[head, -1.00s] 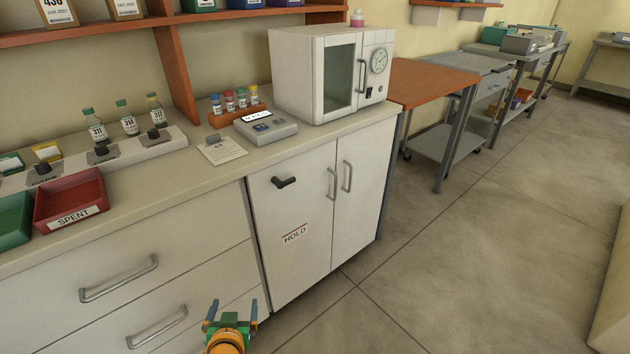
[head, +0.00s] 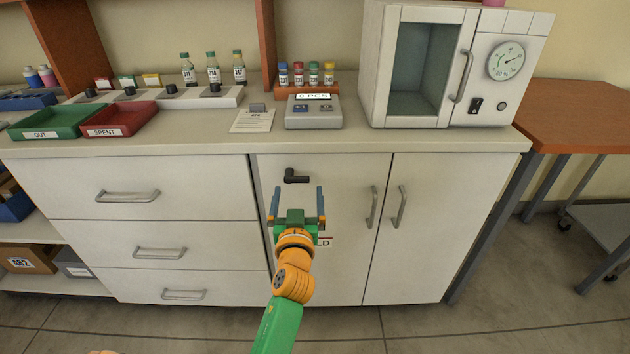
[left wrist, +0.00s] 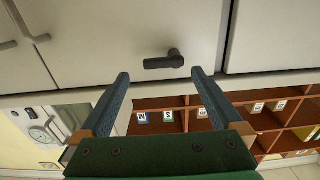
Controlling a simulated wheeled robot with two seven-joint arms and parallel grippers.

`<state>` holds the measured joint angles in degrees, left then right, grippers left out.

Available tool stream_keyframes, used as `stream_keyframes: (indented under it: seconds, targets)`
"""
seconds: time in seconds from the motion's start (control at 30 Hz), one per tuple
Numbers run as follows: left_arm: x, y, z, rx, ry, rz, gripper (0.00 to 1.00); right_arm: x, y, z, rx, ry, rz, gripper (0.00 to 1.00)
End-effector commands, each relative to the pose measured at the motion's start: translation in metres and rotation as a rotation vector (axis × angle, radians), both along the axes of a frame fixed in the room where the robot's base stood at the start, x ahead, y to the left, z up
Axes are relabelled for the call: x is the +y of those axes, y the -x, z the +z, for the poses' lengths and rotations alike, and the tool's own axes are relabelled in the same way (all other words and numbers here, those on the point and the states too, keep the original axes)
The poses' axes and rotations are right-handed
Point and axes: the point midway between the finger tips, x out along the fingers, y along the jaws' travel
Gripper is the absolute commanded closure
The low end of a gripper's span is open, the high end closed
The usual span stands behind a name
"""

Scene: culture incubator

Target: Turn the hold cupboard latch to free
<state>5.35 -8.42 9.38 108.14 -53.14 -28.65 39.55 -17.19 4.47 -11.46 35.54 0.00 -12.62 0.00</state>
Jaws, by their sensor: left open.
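The hold cupboard is the white double-door unit under the bench. Its left door (head: 340,270) carries a dark latch (head: 297,178), whose lever lies level and points right from its pivot. The HOLD label (head: 325,242) is partly hidden behind my left gripper (head: 297,190). That gripper is open and empty in front of the door, with its two blue fingers just below the latch, pointing up toward it. In the left wrist view the latch (left wrist: 164,61) shows beyond and between the open fingertips, apart from them. My right gripper is not in view.
Bar handles (head: 372,207) stand out from the doors to the right of my gripper. Drawers (head: 130,191) with bar handles are at the left. The bench top above bears trays, bottles, a small device (head: 313,112) and an incubator (head: 420,62).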

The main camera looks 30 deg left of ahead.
Motion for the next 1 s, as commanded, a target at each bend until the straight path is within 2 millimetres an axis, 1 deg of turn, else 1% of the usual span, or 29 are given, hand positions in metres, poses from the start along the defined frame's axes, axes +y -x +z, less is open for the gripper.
stream_keyframes:
  seconds: [0.1,0.2,0.3,0.4,0.57,0.6,0.67,0.7,0.77,0.8,0.87,0.9,1.0]
  targets:
    - [0.013,-0.021,0.001,-0.001,-0.004,0.0,0.0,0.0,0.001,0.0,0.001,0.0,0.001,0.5]
    - [0.023,-0.037,0.001,-0.001,-0.003,0.001,0.0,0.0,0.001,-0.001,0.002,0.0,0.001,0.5]
    - [0.03,-0.048,0.0,0.002,-0.001,0.0,0.0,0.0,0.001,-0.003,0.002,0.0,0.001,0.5]
    - [0.033,-0.053,0.0,0.001,0.001,0.0,0.0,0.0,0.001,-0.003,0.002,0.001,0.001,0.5]
    - [0.033,-0.053,0.0,0.002,0.001,0.0,0.0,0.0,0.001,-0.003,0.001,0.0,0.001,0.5]
    - [0.033,-0.053,0.0,0.002,0.001,0.0,0.03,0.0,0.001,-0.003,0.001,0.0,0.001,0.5]
    - [0.033,-0.053,0.0,0.002,0.001,0.0,0.19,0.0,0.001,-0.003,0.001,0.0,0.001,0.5]
    - [0.032,-0.053,0.0,0.002,0.001,0.0,0.3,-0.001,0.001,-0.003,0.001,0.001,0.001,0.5]
    - [0.033,-0.053,0.0,0.002,0.001,0.0,0.46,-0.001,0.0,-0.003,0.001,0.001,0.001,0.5]
    - [0.033,-0.053,0.0,0.002,0.001,0.0,0.57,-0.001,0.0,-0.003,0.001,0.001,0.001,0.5]
    - [0.032,-0.053,0.0,0.002,0.001,0.0,0.73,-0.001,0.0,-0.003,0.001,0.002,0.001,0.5]
    - [0.032,-0.053,0.0,0.002,0.001,0.0,0.78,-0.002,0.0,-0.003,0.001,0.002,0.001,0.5]
    - [0.032,-0.053,0.0,0.004,-0.002,0.0,0.78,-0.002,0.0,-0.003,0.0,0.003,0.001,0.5]
